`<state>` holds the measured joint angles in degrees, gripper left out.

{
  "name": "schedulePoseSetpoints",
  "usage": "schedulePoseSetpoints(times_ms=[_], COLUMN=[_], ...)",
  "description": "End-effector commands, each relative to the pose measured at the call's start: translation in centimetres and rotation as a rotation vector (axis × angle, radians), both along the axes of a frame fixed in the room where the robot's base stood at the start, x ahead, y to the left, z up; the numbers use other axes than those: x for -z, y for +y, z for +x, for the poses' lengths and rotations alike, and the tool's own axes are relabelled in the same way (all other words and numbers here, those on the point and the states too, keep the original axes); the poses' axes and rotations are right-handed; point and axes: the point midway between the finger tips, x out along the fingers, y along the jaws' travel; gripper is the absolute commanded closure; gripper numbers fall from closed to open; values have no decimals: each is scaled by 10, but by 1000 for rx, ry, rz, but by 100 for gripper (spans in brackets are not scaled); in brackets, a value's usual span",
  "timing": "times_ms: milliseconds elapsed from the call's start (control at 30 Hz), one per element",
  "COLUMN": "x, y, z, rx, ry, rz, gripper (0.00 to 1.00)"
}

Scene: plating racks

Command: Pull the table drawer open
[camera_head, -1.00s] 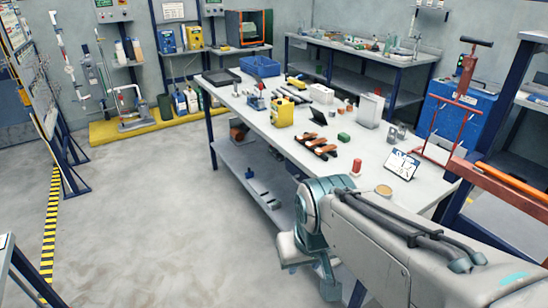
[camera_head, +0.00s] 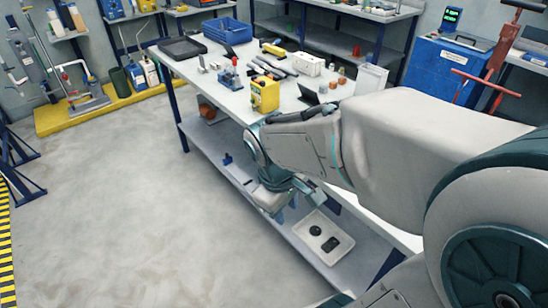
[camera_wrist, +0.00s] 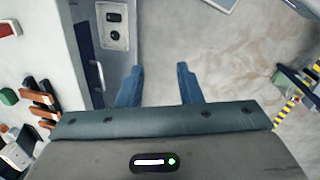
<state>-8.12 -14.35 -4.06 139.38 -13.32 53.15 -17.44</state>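The white-topped table (camera_head: 232,95) runs across the head view, with my arm over its near part. In the wrist view its top (camera_wrist: 38,62) is at the left, and beside it a grey-blue drawer front (camera_wrist: 84,45) carries a thin silver handle (camera_wrist: 100,76). The drawer looks shut; my arm hides its front in the head view. My gripper (camera_wrist: 159,84) is open, with two blue fingers wide apart and only floor seen between them. The handle lies left of the left finger, with a gap. My gripper hangs at the table's front side in the head view, its fingers partly hidden.
A white tray (camera_head: 303,238) with dark items sits on the lower shelf (camera_head: 232,170), and also shows in the wrist view (camera_wrist: 123,42). A yellow container (camera_head: 265,95) and tools stand on the tabletop. The floor (camera_head: 120,200) in front of the table is clear.

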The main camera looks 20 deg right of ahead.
Motion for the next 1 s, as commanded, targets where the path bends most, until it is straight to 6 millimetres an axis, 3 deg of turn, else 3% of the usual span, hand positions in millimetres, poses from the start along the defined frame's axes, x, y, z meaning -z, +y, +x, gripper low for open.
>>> schedulePoseSetpoints(times_ms=[567,800,1000], x=[110,152,181], y=[-27,-21,-9], z=[89,132,162], rx=[-1275,-1754,-2028], ry=[807,1267,1649], rz=[-503,-680,-788], gripper=[67,67,67])
